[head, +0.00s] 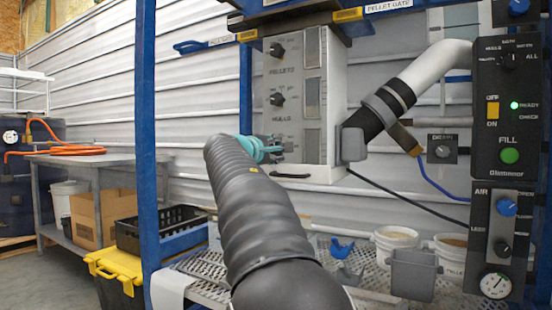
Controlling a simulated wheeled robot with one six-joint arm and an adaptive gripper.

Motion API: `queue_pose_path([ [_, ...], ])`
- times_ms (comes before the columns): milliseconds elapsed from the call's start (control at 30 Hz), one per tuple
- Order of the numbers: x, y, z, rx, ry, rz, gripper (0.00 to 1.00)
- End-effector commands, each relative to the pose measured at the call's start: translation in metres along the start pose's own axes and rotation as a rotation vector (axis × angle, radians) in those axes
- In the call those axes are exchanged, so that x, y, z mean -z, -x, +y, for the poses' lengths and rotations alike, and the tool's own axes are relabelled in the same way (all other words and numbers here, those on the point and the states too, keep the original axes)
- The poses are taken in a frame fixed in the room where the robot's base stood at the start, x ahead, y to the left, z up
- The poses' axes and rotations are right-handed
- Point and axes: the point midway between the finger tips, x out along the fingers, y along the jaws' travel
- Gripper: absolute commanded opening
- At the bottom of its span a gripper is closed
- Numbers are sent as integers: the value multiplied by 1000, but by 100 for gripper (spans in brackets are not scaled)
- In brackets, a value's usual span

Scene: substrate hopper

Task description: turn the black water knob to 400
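The white dispenser panel (334,100) carries a column of black knobs with dials. The top knob (277,50) is labelled PELLETS and the middle knob (277,99) is labelled HULLS. My gripper (274,149), with teal parts, is at the lowest knob position, below HULLS. It covers that spot, so the water knob, its label and its pointer cannot be made out. My arm comes up from the bottom middle. Whether the fingers are open or closed around the knob is too small and hidden to tell.
A blue post (147,120) stands left of my arm. A grey-white pipe (430,75) joins the panel's right side. A black control box (508,110) with a green FILL button and an AIR box (497,235) are at right. White buckets (397,238) stand below on a perforated shelf.

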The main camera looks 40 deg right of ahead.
Motion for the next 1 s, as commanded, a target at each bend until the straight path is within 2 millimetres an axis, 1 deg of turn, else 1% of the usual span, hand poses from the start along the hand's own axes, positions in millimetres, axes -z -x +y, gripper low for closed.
queue_pose_path([
  [100, 1, 0, -2, -1, -63, 2, 8],
  [300, 1, 0, 0, -1, -133, 2, 8],
  [867, 1, 0, 0, 0, -163, 2, 8],
  [900, 1, 0, 0, 0, -163, 2, 45],
  [1000, 1, 0, 0, 0, -163, 1, 68],
])
